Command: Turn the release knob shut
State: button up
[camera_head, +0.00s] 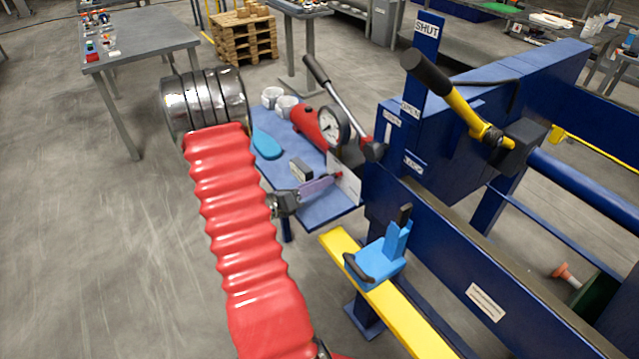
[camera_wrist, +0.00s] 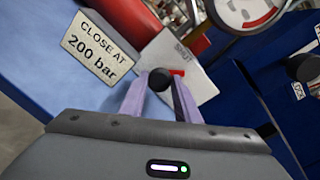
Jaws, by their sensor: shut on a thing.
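The release knob (camera_wrist: 160,80) shows in the wrist view as a dark round end between my two pale purple fingers. A red pointer (camera_wrist: 177,73) sticks out beside it, on the right, against a white plate (camera_wrist: 203,75) with lettering that seems to read SHUT. My gripper (camera_wrist: 159,84) is shut on the knob. In the head view, my gripper (camera_head: 329,182) reaches the white plate (camera_head: 346,180) at the right end of the blue pump stand; the knob is mostly hidden there by the fingers.
A sign (camera_wrist: 97,46) reads CLOSE AT 200 bar. The red pump (camera_head: 310,124), its gauge (camera_head: 333,126) and long lever (camera_head: 340,105) stand close behind my gripper. A blue pad (camera_head: 266,145) and white cups (camera_head: 286,105) share the stand (camera_head: 325,211). The blue press frame is right.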

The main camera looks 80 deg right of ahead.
jog(key=n, duration=0.4)
jog(key=shift+w+y, duration=0.15)
jog(key=shift+y, duration=0.15)
jog(key=shift+f+n+g, duration=0.1)
jog(key=shift+n+g, duration=0.2)
jog(key=shift+n, duration=1.6)
jog(key=shift+w, duration=0.1)
jog(key=o, duration=0.8)
jog(key=shift+d, duration=0.1)
jog(key=shift+c, duration=0.2)
jog(key=v, duration=1.4)
jog(key=shift+d, duration=0.15)
